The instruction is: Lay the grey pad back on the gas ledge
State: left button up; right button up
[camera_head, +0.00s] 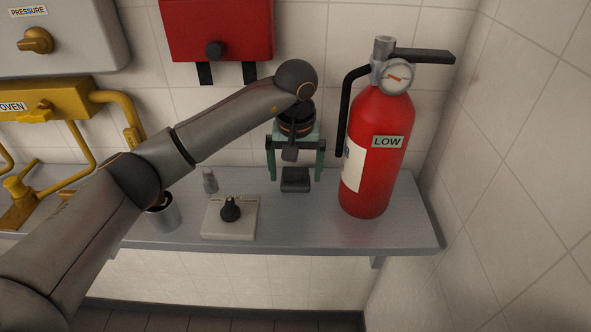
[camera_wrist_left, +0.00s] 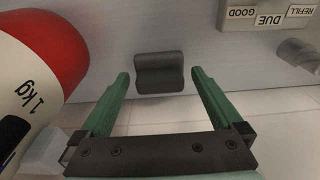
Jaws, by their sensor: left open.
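The grey pad (camera_head: 295,180) is a small dark block with a shallow dip across it. It lies on the grey gas ledge (camera_head: 290,228), toward the back, left of the fire extinguisher. My left gripper (camera_head: 297,174) reaches down over it from above, its green fingers spread and empty. In the left wrist view the pad (camera_wrist_left: 159,73) sits between the two fingertips, with a gap on each side. I cannot tell exactly how high the fingertips are above the ledge. My right gripper is not in view.
The red fire extinguisher (camera_head: 375,155) stands close right of the gripper. A plate with a black knob (camera_head: 230,210), a small grey piece (camera_head: 210,181) and a metal cup (camera_head: 163,214) are to the left. A red box (camera_head: 217,30) hangs behind. The ledge's front right is clear.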

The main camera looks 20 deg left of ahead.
aim_at(296, 186)
pick_arm(q)
notch_tip(296, 186, up, 12)
jog(key=s, duration=0.1)
jog(key=shift+s+d, duration=0.2)
jog(key=shift+d, duration=0.05)
